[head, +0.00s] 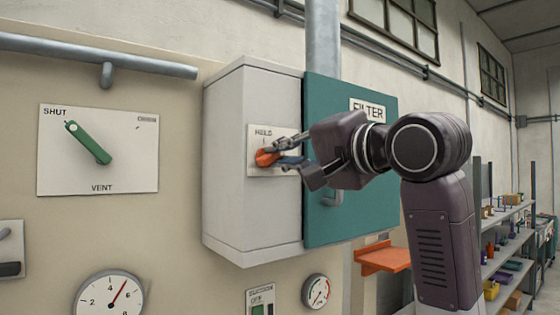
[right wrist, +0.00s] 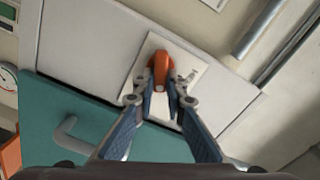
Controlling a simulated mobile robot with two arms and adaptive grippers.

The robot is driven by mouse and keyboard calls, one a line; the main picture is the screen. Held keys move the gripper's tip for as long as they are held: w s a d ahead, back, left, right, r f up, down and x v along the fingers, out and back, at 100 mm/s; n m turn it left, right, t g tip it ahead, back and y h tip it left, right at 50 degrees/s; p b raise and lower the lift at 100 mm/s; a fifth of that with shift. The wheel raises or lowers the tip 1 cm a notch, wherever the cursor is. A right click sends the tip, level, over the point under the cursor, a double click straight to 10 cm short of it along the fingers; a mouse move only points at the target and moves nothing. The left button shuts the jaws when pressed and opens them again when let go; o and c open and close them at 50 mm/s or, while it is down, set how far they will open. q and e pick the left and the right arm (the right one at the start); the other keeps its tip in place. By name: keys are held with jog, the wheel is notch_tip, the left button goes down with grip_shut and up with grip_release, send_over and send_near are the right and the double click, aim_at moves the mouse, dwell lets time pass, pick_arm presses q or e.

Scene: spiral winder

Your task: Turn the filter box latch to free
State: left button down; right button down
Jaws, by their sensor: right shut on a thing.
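The filter box (head: 240,200) is a pale grey cabinet on the wall, with a teal door (head: 375,215) labelled FILTER. On its side facing me is a white plate (head: 255,135) marked HELD, bearing the orange latch (head: 262,158). The latch also shows in the right wrist view (right wrist: 160,66), sticking up from its plate. My right gripper (head: 281,154) comes in from the right and is shut on the latch, its fingertips on either side of it. The fingers hide the right part of the plate and any marking there. My left gripper is in neither view.
A green lever (head: 88,143) on a SHUT/VENT plate is at the left. A dial gauge (head: 108,296) and a smaller gauge (head: 317,290) sit low. An orange shelf (head: 382,258) juts out below the door. A horizontal pipe (head: 100,53) runs at upper left.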

jog(key=m, duration=0.1)
jog(key=m+b, duration=0.1)
jog(key=m, duration=0.2)
jog(key=shift+f+m+b, duration=0.3)
jog(key=shift+m, duration=0.1)
dwell(0.5)
jog(key=c, duration=2)
grip_release()
jog(key=shift+d, duration=0.15)
jog(key=shift+o, duration=0.2)
jog(key=shift+s+d, duration=0.25)
jog(key=shift+s, duration=0.1)
jog(key=v, duration=1.1)
